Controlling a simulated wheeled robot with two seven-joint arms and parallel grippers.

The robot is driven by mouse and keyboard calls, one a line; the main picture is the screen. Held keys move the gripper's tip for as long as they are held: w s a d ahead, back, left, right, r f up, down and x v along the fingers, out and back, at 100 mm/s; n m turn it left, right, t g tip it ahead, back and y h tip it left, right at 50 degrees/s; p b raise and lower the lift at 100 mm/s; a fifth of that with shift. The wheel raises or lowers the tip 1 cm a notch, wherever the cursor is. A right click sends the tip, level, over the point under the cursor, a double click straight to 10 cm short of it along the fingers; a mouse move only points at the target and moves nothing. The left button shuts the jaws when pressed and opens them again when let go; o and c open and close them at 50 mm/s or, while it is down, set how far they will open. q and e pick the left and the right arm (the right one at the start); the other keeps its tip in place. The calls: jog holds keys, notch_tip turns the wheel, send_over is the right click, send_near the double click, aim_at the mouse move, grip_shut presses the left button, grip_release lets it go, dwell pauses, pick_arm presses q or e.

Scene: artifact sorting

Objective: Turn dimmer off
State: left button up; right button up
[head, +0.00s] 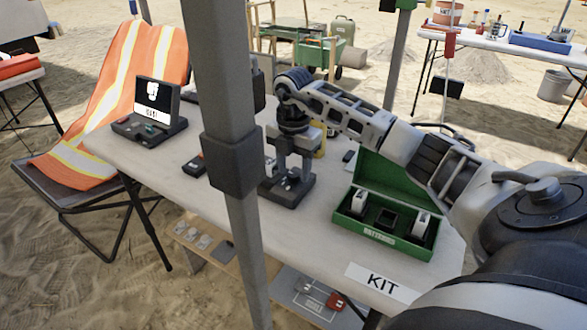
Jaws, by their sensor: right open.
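My right arm reaches in from the right over the white table (320,222). My right gripper (291,172) points down, open, with its fingers apart over a small dark device (287,193) with a square base. The fingers hide much of this device, and I cannot tell whether they touch it. No part is clearly readable as the dimmer; it may be on this device, but I cannot tell. My left gripper is not in view.
An open green case (384,238) holds white-ended items. A KIT label (383,283) lies at the front edge. A screen device (152,112) stands at left. A grey pole (228,100) crosses the view before the table. An orange vest (138,70) covers a chair.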

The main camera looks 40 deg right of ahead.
jog(key=shift+f, duration=0.3)
jog(key=c, duration=1)
